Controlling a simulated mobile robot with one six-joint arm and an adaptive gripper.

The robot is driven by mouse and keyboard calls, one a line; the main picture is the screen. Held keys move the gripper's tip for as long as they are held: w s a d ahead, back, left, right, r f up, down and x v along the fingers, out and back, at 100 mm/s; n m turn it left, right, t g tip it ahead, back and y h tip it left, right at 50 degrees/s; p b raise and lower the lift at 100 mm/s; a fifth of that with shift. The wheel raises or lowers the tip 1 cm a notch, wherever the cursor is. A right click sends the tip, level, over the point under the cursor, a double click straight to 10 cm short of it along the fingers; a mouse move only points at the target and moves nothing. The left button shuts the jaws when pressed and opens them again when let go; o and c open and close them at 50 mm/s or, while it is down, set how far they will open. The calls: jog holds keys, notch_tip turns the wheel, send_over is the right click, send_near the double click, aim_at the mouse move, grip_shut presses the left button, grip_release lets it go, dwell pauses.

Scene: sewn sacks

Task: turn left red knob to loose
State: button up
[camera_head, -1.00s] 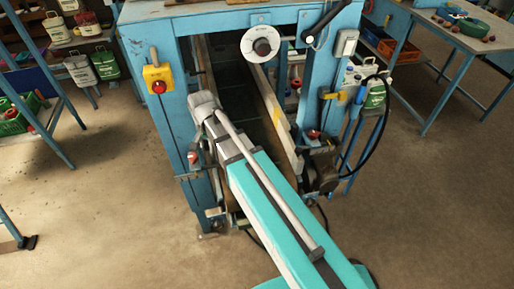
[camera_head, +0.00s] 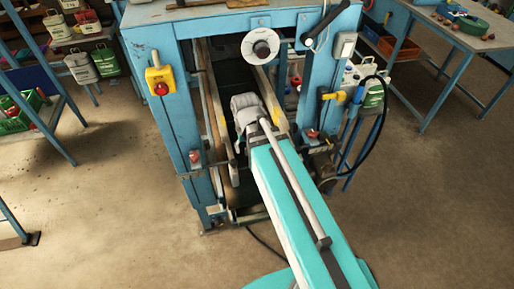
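The left red knob (camera_head: 194,156) sits low on the inner side of the blue machine's left front leg. It is small, and its turned position cannot be made out. A second red knob (camera_head: 312,134) sits on the right side of the frame. My arm reaches into the machine's opening, and its grey wrist end is over the belt between the two knobs, to the right of the left knob and apart from it. My gripper is mostly hidden beyond the arm. A small grey part below the wrist may belong to it, but its fingers cannot be made out.
A yellow box with a red button (camera_head: 160,82) is on the left leg. A white round dial (camera_head: 260,47) and a black crank handle (camera_head: 324,25) are above. Side rails (camera_head: 215,105) flank the belt. A black cable (camera_head: 382,115) loops at right. The floor in front is mostly clear.

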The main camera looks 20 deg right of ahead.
jog(key=shift+s+d+r+n+p, duration=0.2)
jog(key=shift+s+d+n, duration=0.1)
jog(key=shift+s+d, duration=0.4)
jog(key=shift+s+d+r+n+p, duration=0.1)
jog(key=shift+s+d+r+n, duration=0.15)
jog(key=shift+s+d, duration=0.35)
